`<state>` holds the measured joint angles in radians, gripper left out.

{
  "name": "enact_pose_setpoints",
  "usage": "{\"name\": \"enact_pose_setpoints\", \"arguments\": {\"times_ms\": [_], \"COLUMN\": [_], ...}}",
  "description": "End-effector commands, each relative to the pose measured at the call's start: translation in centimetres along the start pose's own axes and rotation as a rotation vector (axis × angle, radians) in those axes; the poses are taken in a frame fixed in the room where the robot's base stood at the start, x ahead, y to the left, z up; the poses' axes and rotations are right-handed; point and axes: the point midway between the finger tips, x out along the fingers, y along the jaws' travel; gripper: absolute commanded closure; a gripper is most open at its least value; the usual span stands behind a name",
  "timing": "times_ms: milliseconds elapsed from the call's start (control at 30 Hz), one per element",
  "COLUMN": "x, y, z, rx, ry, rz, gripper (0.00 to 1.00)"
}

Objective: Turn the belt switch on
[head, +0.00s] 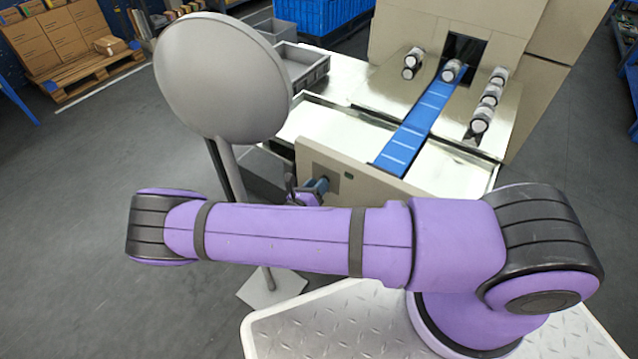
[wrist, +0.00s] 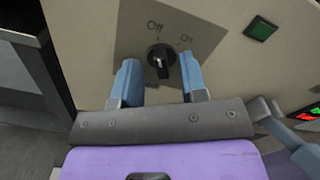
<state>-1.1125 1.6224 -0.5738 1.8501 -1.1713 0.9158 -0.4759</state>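The belt switch (wrist: 161,62) is a black rotary knob on a grey plate on the machine's beige front panel. "Off" is printed above it and "On" to its upper right. Its grip bar stands roughly upright in the wrist view, with a pale mark on it; I cannot tell its exact setting. My gripper (wrist: 159,66) is open, with one blue finger left of the knob and one right of it. Both fingers look apart from the knob. In the head view my gripper (head: 312,190) is at the panel, partly behind my arm, and the knob cannot be made out.
A dark green button or lamp (wrist: 261,29) sits right of the switch. A blue belt (head: 415,125) runs into the machine (head: 450,22), with several small rolls beside it. A round grey disc on a stand (head: 222,75) rises left of the panel. Grey bins (head: 305,68) stand behind.

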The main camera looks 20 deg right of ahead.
Motion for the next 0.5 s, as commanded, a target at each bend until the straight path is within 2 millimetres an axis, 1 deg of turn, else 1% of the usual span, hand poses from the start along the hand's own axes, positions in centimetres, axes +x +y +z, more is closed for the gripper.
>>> {"name": "enact_pose_setpoints", "arguments": {"times_ms": [33,133,433,467,500], "x": [0.46,0.98,1.15,1.15,1.14], "y": [-0.02,-0.03,-0.01,-0.01,-0.01], "z": [-0.03,-0.02,0.0,0.0,0.0], "rx": [0.0,0.0,0.0,0.0,0.0], "ry": [0.0,0.0,0.0,0.0,0.0], "rz": [-0.001,-0.001,0.0,0.0,0.0], "gripper": [0.61,0.61,0.61,0.65,0.74]}}
